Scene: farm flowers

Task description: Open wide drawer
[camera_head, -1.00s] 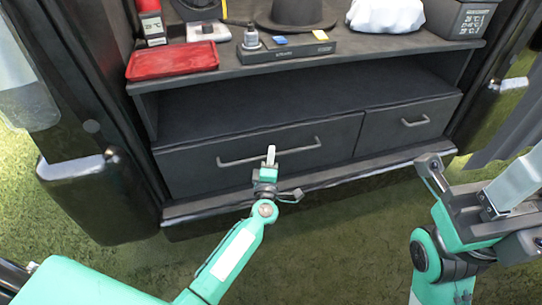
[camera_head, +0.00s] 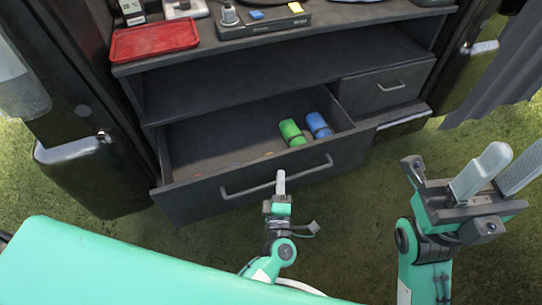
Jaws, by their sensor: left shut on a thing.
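The wide drawer (camera_head: 205,201) is pulled out of the dark cabinet, and its inside shows. Its long bar handle (camera_head: 240,189) runs across the front panel. My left gripper (camera_head: 281,183) is at the handle's middle-right part and is shut on it. Inside the drawer lie a green cylinder (camera_head: 292,132) and a blue cylinder (camera_head: 318,124), near the right side. A few small flat items lie on the drawer floor, too small to tell. My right gripper (camera_head: 497,172) is at the right, away from the drawer, with its fingers apart and empty.
The narrow drawer (camera_head: 372,92) to the right is shut. Above is an open shelf, and a red tray (camera_head: 155,40) lies on the top surface at the left. A black device (camera_head: 262,22) stands beside it. Grass (camera_head: 350,225) lies in front of the cabinet.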

